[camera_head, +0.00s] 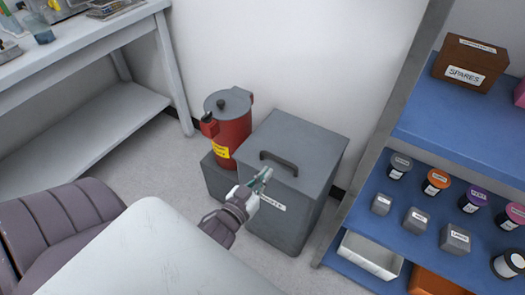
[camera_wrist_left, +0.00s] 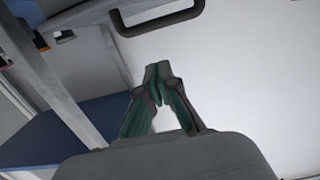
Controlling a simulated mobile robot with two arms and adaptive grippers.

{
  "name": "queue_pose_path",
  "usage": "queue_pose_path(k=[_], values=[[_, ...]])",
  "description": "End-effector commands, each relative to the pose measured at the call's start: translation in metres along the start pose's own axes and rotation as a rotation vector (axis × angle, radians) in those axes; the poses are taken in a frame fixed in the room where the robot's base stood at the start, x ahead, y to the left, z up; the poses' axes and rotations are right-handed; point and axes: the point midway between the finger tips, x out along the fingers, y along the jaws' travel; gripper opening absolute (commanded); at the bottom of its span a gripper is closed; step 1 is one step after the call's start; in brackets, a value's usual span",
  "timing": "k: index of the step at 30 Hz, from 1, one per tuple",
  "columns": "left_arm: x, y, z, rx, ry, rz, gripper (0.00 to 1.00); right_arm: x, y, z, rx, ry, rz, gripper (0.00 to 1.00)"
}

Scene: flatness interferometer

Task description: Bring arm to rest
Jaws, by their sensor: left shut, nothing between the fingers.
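My left gripper (camera_head: 262,180) is shut and empty, in front of the grey lidded bin (camera_head: 282,228) in the head view. Its green-grey fingers meet at the tips in the left wrist view (camera_wrist_left: 157,75). The bin has a dark handle (camera_head: 279,163) on its lid and a white label partly covered by my gripper. The handle also shows at the top of the left wrist view (camera_wrist_left: 165,17). I cannot tell whether the gripper touches the bin. My right gripper is in neither view.
A red canister (camera_head: 230,130) on a grey block stands left of the bin. A blue shelf unit (camera_head: 440,130) with labelled jars, small blocks and a wooden SPARES box (camera_head: 469,65) is at right. A white bench (camera_head: 75,45) is at left. Floor between bench and block is clear.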

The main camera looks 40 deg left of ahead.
Motion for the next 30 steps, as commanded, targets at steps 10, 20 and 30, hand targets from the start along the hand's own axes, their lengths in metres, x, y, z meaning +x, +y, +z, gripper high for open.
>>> queue_pose_path(k=[10, 20, 30], values=[[-0.009, 0.000, 0.005, 0.001, -0.010, -0.003, 0.00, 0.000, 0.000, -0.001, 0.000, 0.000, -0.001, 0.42], [-0.036, 0.017, 0.161, 0.054, -0.576, -0.024, 0.00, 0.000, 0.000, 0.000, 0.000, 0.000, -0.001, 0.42], [-0.122, 0.045, 0.275, 0.161, -1.124, 0.110, 0.00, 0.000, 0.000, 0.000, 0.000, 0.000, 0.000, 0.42]])
